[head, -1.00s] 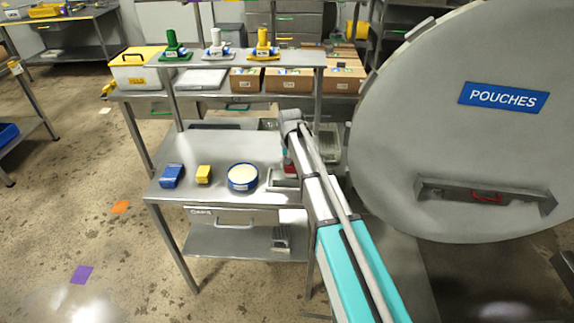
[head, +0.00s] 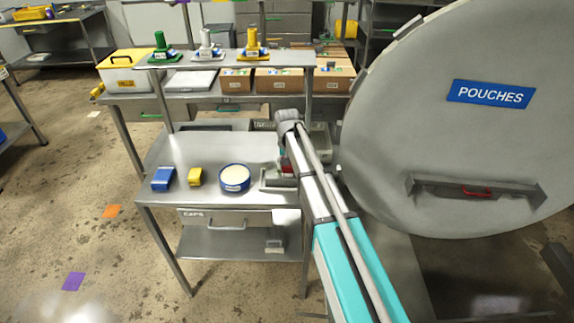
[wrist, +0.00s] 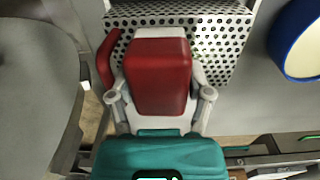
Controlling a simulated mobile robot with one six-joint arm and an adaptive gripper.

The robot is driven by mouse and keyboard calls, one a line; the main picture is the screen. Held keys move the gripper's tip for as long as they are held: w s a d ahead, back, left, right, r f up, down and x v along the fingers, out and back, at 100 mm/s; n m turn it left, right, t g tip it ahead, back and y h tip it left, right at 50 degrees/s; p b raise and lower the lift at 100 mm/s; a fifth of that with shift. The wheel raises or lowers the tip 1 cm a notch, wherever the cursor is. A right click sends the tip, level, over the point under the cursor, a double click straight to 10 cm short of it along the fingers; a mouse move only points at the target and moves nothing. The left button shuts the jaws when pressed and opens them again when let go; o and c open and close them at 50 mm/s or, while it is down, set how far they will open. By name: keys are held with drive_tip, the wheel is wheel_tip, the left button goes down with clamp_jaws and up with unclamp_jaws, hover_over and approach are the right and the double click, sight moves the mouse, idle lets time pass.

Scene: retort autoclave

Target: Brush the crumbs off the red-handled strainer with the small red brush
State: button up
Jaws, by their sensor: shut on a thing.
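My gripper (wrist: 160,95) is shut on a red block-shaped thing, which I take for the small red brush (wrist: 158,75). It fills the space between the pale fingers. Behind it in the wrist view lies a perforated metal surface (wrist: 225,50), which looks like the strainer. A red rounded piece (wrist: 105,62) at its left may be the strainer's handle. Small specks near the brush may be crumbs. I cannot tell whether the brush touches the metal. In the head view my arm hides most of the gripper; a bit of red (head: 286,165) shows beside it over the steel table (head: 215,150).
A blue round tub with pale contents (head: 235,178), a yellow block (head: 195,177) and a blue block (head: 163,179) stand on the table to the left. A shelf with cartons (head: 276,79) is behind. The big round door (head: 450,140) marked POUCHES closes off the right.

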sight(268, 170)
drive_tip(key=shift+s+d, duration=0.1)
drive_tip(key=shift+d, duration=0.2)
drive_tip(key=shift+w+a+r, duration=0.1)
drive_tip(key=shift+a, duration=0.95)
drive_tip(key=shift+w+a, duration=0.1)
drive_tip(key=shift+a, duration=0.9)
drive_tip(key=shift+a, duration=0.1)
drive_tip(key=shift+a, duration=1.85)
drive_tip(key=shift+w, duration=0.1)
drive_tip(key=shift+w+f, duration=0.25)
drive_tip(key=shift+w, duration=0.05)
drive_tip(key=shift+d, duration=0.1)
